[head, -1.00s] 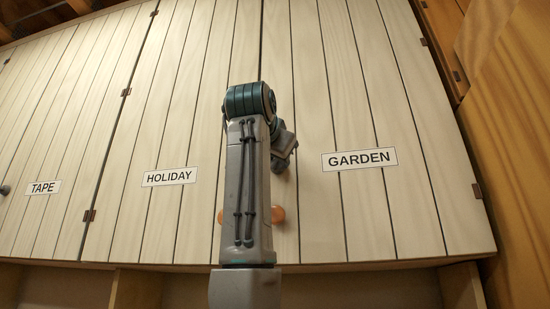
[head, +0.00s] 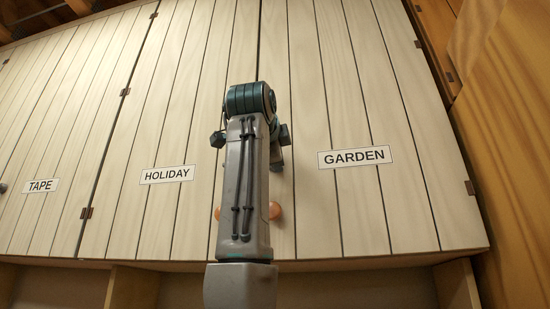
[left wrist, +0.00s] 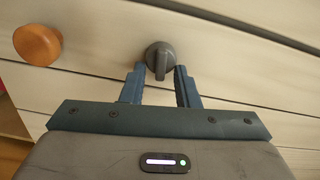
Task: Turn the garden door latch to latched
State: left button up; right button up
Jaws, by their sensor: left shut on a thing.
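The garden door (head: 350,220) is a pale planked cupboard door with a GARDEN label, and it looks closed in the head view. The latch (left wrist: 158,52) is a dark grey round knob with a raised bar, seen in the left wrist view. Its bar points toward the bottom of that picture, between my fingers. My left gripper (left wrist: 161,74) is shut on this bar. In the head view my left arm hides the latch and most of the gripper. My right gripper is in neither view.
A round orange wooden knob (left wrist: 37,44) sits beside the latch; a knob on the garden door (head: 275,211) shows right of my arm. The HOLIDAY label (head: 167,175) and TAPE label (head: 41,185) mark doors to the left. A wooden wall (head: 510,170) stands at the right.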

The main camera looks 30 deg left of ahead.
pick_arm(q)
jog(key=shift+f+m, duration=0.15)
jog(key=shift+m, duration=0.65)
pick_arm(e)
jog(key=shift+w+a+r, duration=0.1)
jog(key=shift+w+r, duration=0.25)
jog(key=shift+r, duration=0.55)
pick_arm(q)
jog(key=o, duration=1)
jog(key=shift+c, duration=0.2)
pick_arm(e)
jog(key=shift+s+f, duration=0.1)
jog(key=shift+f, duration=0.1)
pick_arm(q)
jog(key=b+v, duration=0.3)
jog(key=v, duration=0.7)
jog(key=shift+s, duration=0.35)
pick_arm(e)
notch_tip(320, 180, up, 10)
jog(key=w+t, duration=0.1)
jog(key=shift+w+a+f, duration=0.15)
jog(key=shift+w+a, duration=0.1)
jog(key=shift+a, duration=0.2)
